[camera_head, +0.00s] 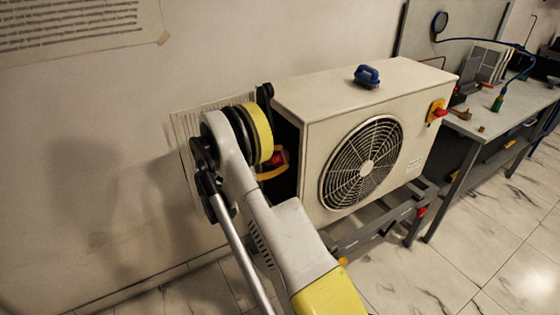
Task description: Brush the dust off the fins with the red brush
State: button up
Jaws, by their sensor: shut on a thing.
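A cream-coloured fan unit (415,85) stands on a grey frame, its round fan grille facing front. A finned panel (183,125) shows at its left end, mostly covered by my arm. A red part, which looks like the red brush (279,156), shows at the dark opening on the unit's left side, with a tan edge below it. My gripper (270,161) is there, mostly hidden behind my yellow-and-black arm joint, and is shut on the brush. I cannot tell whether the bristles touch the fins. Dust on the fins cannot be made out.
A grey workbench (490,122) with several tools stands at the right. The wall is close behind the unit; the tiled floor in front is clear.

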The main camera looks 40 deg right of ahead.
jog(key=shift+f, duration=0.2)
jog(key=shift+s+d+f+b, duration=0.15)
jog(key=shift+f+b, duration=0.4)
jog(key=shift+f, duration=1.25)
jog(key=shift+a, duration=0.25)
jog(key=shift+c, duration=0.5)
jog(key=shift+v, duration=2.75)
jog(key=v, duration=0.3)
jog(key=shift+w, duration=0.2)
